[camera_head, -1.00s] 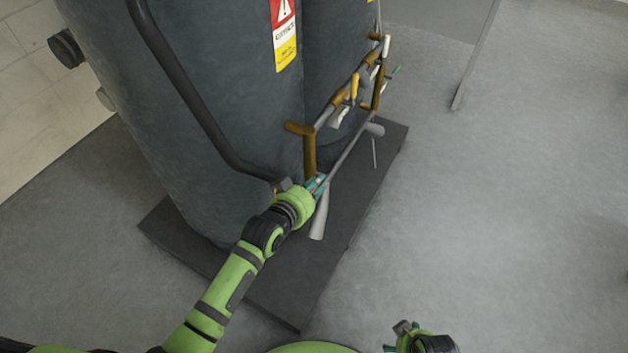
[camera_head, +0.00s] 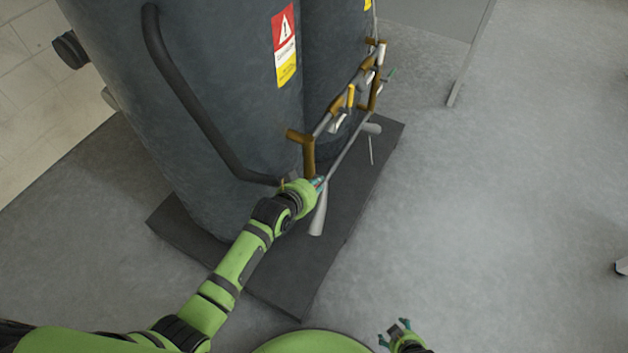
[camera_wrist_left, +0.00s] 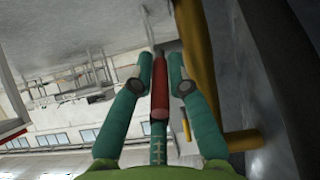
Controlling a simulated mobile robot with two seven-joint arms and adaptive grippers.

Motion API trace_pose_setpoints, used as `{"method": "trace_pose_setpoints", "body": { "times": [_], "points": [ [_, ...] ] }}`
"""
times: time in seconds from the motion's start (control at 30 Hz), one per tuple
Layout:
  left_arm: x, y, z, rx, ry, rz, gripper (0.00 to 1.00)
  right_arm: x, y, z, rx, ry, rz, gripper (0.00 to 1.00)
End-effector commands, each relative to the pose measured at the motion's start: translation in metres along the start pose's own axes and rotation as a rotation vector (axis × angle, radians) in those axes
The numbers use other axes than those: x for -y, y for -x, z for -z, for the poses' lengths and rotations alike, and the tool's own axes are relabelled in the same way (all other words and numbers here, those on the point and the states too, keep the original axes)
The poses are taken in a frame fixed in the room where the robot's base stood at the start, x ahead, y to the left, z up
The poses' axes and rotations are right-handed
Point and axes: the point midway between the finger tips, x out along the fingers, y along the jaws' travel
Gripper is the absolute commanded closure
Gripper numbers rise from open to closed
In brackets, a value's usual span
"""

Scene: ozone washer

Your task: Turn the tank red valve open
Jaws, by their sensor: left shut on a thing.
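The red valve handle (camera_wrist_left: 160,88) shows in the left wrist view as a narrow red bar between the two teal fingers of my left gripper (camera_wrist_left: 160,72). The gripper is shut on it. In the head view my left gripper (camera_head: 318,184) is at the pipework low on the front of the dark tank (camera_head: 215,90); the handle itself is hidden there by the gripper and wrist. My right gripper (camera_head: 396,332) is at the bottom edge, away from the tank, with its fingers apart and nothing seen between them.
Brown and grey pipes (camera_head: 309,150) with several other handles, one of them yellow (camera_head: 350,96), run along the tank front. A thick black pipe (camera_head: 190,105) curves down beside my left wrist. The tank stands on a dark base slab (camera_head: 285,285).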

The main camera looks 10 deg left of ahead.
Motion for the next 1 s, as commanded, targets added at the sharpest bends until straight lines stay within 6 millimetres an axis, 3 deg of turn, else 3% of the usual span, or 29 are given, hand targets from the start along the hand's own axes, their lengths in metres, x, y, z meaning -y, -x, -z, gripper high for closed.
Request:
{"method": "trace_pose_setpoints", "body": {
  "times": [0.03, 0.7, 0.73, 0.8, 1.0],
  "points": [
    [-0.0006, 0.0013, 0.0114, -0.012, -0.001, 0.001, 1.00, -0.0013, 0.0022, 0.0012, -0.008, 0.003, -0.001, 0.29],
    [-0.0003, -0.0001, 0.0103, 0.011, -0.001, 0.005, 1.00, -0.0035, 0.0013, 0.0015, -0.039, 0.008, -0.003, 0.29],
    [-0.0003, -0.0001, 0.0103, 0.011, -0.002, 0.005, 0.79, -0.0035, 0.0013, 0.0015, -0.039, 0.008, -0.003, 0.29],
    [-0.0003, -0.0001, 0.0099, 0.011, -0.001, 0.005, 0.59, -0.0035, 0.0013, 0.0014, -0.039, 0.008, -0.003, 0.29],
    [0.0001, -0.0002, 0.0059, 0.020, -0.001, 0.006, 0.59, -0.0037, 0.0012, 0.0013, -0.039, 0.007, -0.003, 0.29]
  ]
}}
